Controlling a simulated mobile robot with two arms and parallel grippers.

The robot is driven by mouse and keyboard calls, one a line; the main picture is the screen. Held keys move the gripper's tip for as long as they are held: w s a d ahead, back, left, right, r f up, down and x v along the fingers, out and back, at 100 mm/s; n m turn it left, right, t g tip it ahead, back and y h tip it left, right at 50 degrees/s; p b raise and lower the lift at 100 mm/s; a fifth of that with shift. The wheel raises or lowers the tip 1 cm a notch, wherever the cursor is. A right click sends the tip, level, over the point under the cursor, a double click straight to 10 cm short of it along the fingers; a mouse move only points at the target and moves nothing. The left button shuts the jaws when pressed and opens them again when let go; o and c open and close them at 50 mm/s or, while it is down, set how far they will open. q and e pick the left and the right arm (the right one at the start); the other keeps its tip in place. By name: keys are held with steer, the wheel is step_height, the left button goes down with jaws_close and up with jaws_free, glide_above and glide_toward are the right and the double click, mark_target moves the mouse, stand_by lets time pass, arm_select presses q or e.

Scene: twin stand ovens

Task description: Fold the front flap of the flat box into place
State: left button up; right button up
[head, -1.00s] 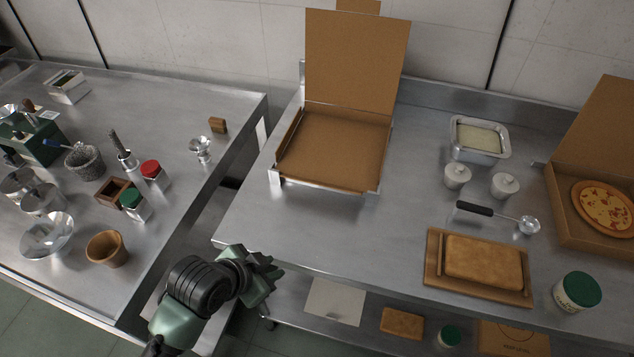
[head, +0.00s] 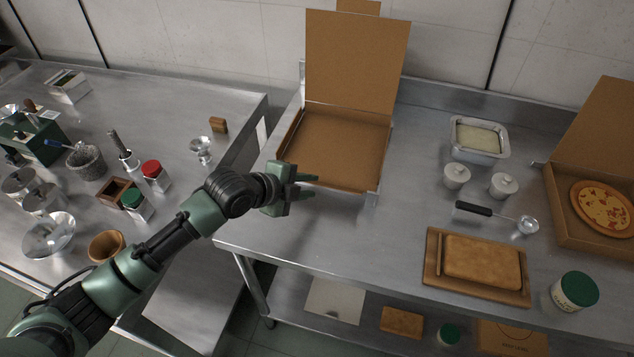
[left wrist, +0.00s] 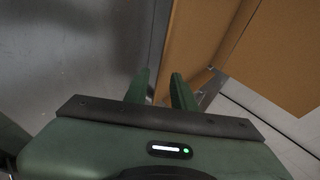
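The flat brown box (head: 335,150) sits on the steel counter with its tall lid (head: 357,62) standing open at the back. Its left side wall (head: 291,128) stands up. The front edge (head: 345,186) is partly hidden behind my left gripper (head: 314,187), and I cannot tell how far the front flap is folded. The gripper is at the box's front left corner, its two fingers apart and pointing right. In the left wrist view the fingertips (left wrist: 159,78) are close to brown cardboard (left wrist: 198,45); I cannot tell whether they touch it. My right gripper is not in view.
Right of the box are a steel pan (head: 480,137), two white lidded pots, a scoop (head: 490,213), a dough board (head: 432,275), a green-lidded jar (head: 575,291) and a pizza box (head: 570,225). The left counter is crowded. The counter front of the box is clear.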

mark_target(321, 184)
arm_select(q)
steer(key=shift+x, duration=2.15)
jaws_close()
